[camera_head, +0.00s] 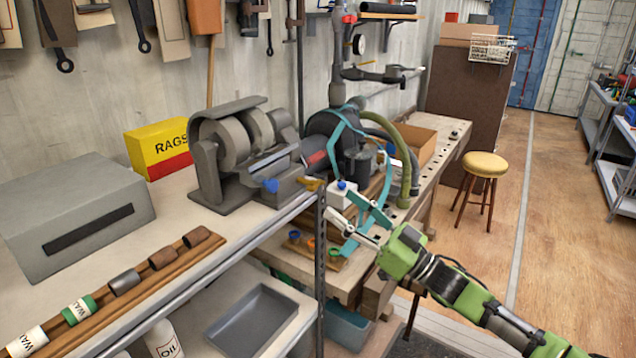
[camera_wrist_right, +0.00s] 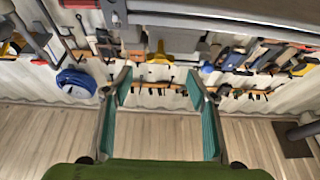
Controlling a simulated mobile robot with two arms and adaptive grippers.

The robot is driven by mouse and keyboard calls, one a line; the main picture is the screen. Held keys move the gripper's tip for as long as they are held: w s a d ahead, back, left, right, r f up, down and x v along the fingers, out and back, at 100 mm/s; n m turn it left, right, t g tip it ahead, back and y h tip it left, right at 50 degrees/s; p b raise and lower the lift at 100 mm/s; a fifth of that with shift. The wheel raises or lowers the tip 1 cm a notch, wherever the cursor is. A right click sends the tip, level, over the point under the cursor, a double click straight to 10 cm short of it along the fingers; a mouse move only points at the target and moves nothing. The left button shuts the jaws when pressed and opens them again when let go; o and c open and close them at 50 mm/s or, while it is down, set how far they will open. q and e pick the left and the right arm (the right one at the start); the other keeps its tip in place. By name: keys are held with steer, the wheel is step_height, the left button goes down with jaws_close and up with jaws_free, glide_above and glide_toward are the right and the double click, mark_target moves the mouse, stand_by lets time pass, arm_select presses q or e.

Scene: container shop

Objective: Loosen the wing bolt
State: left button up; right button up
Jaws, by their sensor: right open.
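A small brass-yellow winged piece (camera_head: 311,184), which looks like the wing bolt, sits at the front right end of the grey bench grinder (camera_head: 232,145), near the shelf edge. My right gripper (camera_head: 350,218) is to the right of it and a little lower, apart from it, in front of the wooden bench. Its teal-padded fingers are spread and empty. The right wrist view shows the same gripper (camera_wrist_right: 162,95) with a wide gap between its pads. My left gripper does not show.
A blue knob (camera_head: 270,185) is on the grinder's front. A metal upright (camera_head: 320,265) stands below the shelf corner. Hoses (camera_head: 400,160) and a dark machine crowd the bench behind my gripper. A yellow-topped stool (camera_head: 484,165) stands right; the floor beyond is clear.

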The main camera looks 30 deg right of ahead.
mark_target(321, 188)
steer(key=shift+p+x, duration=1.1)
steer(key=shift+x, duration=2.95)
steer(key=c, duration=1.1)
